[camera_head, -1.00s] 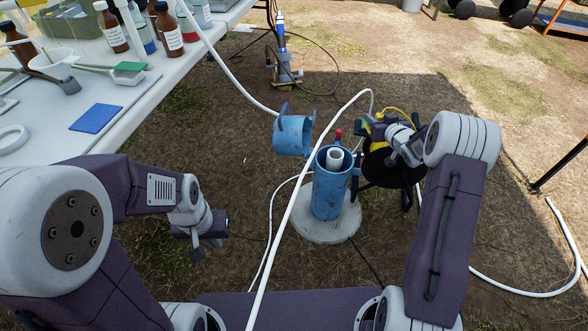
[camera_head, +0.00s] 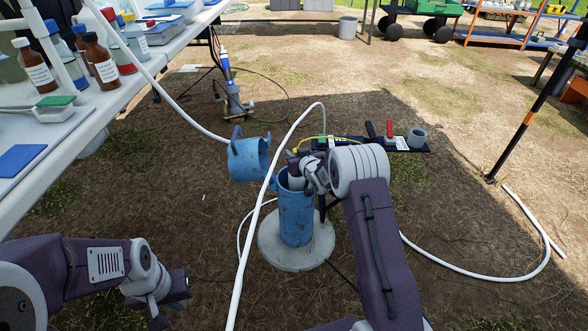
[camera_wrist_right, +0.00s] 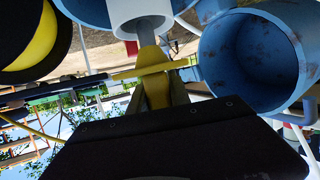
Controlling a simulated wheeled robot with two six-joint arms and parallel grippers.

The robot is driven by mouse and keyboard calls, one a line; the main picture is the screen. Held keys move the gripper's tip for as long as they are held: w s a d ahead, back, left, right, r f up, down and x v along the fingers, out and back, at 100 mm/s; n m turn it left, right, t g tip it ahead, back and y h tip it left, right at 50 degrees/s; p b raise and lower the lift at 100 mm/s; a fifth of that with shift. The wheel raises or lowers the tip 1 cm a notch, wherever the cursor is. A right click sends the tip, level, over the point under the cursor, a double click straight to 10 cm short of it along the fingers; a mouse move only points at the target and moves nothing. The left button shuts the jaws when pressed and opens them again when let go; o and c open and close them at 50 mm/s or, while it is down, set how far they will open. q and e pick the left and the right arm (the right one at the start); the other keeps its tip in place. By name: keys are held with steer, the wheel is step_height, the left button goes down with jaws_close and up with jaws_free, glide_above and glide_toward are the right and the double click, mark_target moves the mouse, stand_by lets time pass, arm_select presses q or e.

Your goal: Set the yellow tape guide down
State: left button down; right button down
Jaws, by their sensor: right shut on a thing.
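The yellow tape guide (camera_wrist_right: 152,69) shows in the right wrist view, between my right gripper's fingers (camera_wrist_right: 156,92). My right gripper (camera_head: 303,180) is shut on it, over the top of the blue well casing (camera_head: 296,215). In the wrist view the guide is close to a white pipe (camera_wrist_right: 139,14) with a grey tapered part at its mouth. I cannot tell whether the guide touches the pipe. In the head view the guide is mostly hidden by my wrist. My left gripper (camera_head: 170,305) is low at the left, away from the well; its opening is unclear.
The blue cap (camera_head: 248,158) hangs open beside the casing, which stands on a round pale base (camera_head: 270,240). A black reel with yellow (camera_wrist_right: 35,40) is close in the wrist view. A white hose (camera_head: 262,195) passes in front. A white table (camera_head: 75,135) with bottles stands left.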

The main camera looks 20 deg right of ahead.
step_height(320, 180, down, 4)
steer(key=b, duration=0.3)
steer(key=shift+f, duration=0.15)
steer(key=shift+r, duration=0.25)
steer(key=shift+f, duration=0.2)
steer(key=c, duration=1.2)
jaws_free()
steer(key=shift+r, duration=0.15)
